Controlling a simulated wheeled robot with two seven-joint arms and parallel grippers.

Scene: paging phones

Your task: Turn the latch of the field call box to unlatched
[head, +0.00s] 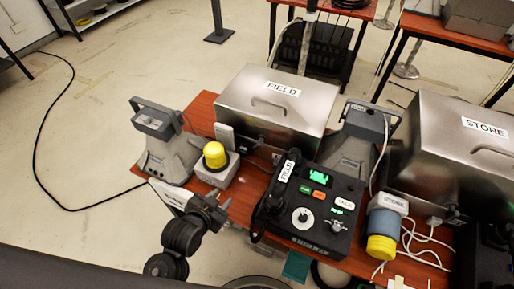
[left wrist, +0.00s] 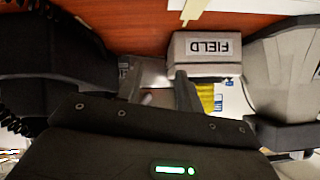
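The field call box looks to be the silver metal box (head: 277,105) with a FIELD label and a top handle, at the back of the table in the head view. A small dark fitting (head: 262,139) on its front may be the latch; its setting is too small to tell. My left gripper (head: 222,207) is in front of the yellow-topped beacon (head: 214,156), apart from the metal box. In the left wrist view the fingers (left wrist: 158,92) are spread, with nothing clearly held between them. My right gripper is not in view.
A black phone console (head: 313,205) with a FIELD handset stands right of my left gripper. A grey horn speaker (head: 165,150) stands left of the beacon. A STORE metal box (head: 455,145) and a yellow-capped STORE beacon (head: 384,235) stand at the right, among white cables.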

